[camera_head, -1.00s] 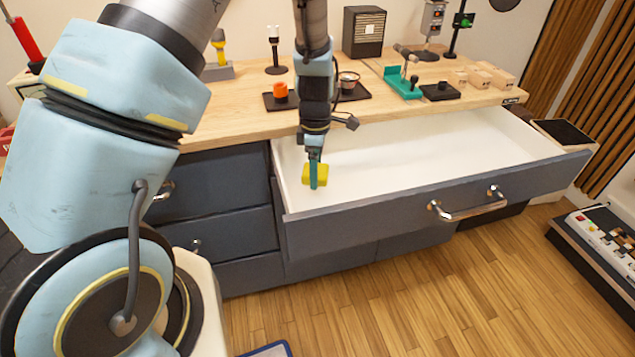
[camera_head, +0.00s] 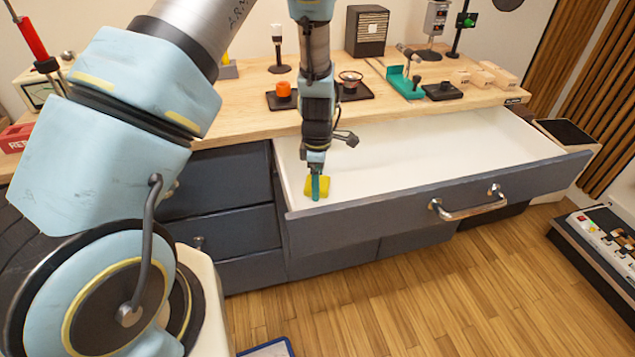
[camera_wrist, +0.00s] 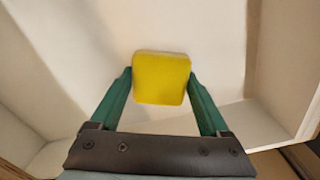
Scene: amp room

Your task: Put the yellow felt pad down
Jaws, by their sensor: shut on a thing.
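The yellow felt pad (camera_head: 323,185) is a small square block with rounded corners. My gripper (camera_head: 316,188) points down at the left end of the open drawer (camera_head: 420,157) and is shut on the pad. In the wrist view the pad (camera_wrist: 161,78) sits between the two green fingers of my gripper (camera_wrist: 160,84), one at each side. White drawer floor and walls (camera_wrist: 215,40) show around it. I cannot tell whether the pad's underside touches the drawer floor.
The drawer is pulled out and its white inside looks empty apart from the pad. Its front has a metal handle (camera_head: 468,207).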

